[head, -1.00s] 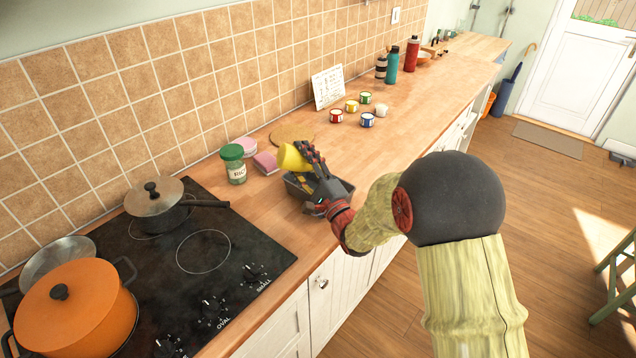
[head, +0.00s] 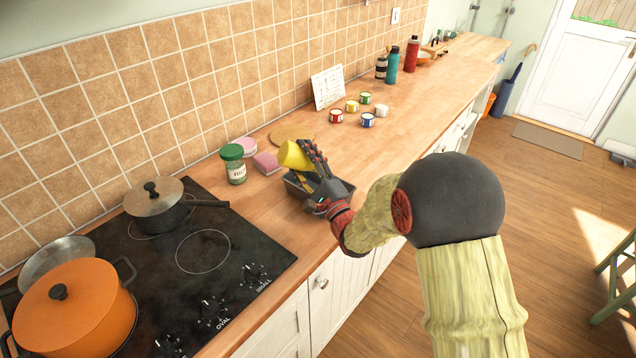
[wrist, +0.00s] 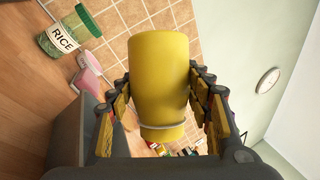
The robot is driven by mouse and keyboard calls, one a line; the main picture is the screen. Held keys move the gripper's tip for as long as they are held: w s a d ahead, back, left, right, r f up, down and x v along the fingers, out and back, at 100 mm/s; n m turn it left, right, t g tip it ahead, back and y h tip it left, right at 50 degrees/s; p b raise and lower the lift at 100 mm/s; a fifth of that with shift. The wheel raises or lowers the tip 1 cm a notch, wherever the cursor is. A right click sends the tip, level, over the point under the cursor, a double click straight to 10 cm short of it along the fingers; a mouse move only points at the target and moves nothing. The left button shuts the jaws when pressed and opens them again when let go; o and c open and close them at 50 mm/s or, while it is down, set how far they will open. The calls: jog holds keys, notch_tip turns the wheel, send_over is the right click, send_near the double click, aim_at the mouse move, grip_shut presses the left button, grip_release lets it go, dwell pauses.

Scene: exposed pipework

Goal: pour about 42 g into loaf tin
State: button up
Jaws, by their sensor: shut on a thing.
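A yellow cup-like container (head: 294,156) is held tilted above the dark grey loaf tin (head: 293,188), its body leaning to the left in the head view. My gripper (head: 313,160) is shut on it, with a finger on each side in the wrist view, where the yellow container (wrist: 160,80) fills the middle. The container's mouth and what it holds are hidden. The inside of the tin is mostly covered by my gripper, so I cannot see any contents or a falling stream.
A green-lidded rice jar (head: 235,166) and pink sponge-like blocks (head: 266,163) stand left of the tin. A round wooden board (head: 290,133) lies behind. The hob with a saucepan (head: 158,205) and an orange pot (head: 75,310) is at left. Several small coloured tins (head: 367,120) stand further along.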

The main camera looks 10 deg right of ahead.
jog(key=shift+d+r+m+t+h+b, duration=0.15)
jog(key=shift+d+m+h+b, duration=0.1)
jog(key=shift+m, duration=0.3)
jog(key=shift+d+r+m+t+h+b, duration=0.15)
jog(key=shift+m+h, duration=0.1)
jog(key=shift+m, duration=0.3)
dwell(1.7)
